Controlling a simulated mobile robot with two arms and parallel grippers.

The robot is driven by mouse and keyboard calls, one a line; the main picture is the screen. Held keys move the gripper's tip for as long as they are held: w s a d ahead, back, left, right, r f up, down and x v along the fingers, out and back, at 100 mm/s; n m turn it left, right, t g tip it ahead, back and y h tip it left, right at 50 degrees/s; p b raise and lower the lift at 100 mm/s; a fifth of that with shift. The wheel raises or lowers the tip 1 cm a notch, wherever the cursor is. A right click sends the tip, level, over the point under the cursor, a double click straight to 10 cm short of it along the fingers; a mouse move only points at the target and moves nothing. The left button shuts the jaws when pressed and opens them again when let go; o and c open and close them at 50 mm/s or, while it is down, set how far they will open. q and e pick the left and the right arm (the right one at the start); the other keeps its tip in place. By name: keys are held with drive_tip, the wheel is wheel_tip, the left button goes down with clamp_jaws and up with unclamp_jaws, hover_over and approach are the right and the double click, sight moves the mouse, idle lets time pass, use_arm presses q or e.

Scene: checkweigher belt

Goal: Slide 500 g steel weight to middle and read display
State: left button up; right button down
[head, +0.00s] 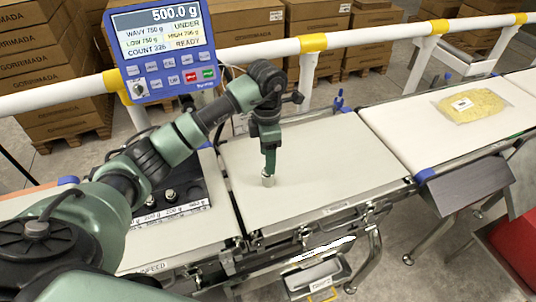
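The steel weight (268,181) stands upright on the pale weighing belt (320,160), left of the belt's middle. My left gripper (269,168) points straight down with its fingertips at the top of the weight. The fingers line up in this view, so I cannot tell whether they grip it. The blue display (163,45) at the upper left reads 500.0 g, with WAVY 750 g, LOW 750 g, UNDER, COUNT 326 and READY beside or below. My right gripper is not in view.
A dark weight case (190,185) with small weights lies left of the weighing belt, partly behind my arm. A yellow bag (470,105) lies on the right-hand belt (400,125). A white rail (370,35) runs behind. A red bin (518,240) stands at the lower right.

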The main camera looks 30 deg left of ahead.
use_arm(q)
wheel_tip(320, 180, down, 6)
drive_tip(key=shift+s+d+f+p, duration=0.1)
drive_tip(key=shift+d+f+p, duration=0.05)
drive_tip(key=shift+p, duration=0.8)
drive_tip(key=shift+f, duration=0.75)
clamp_jaws()
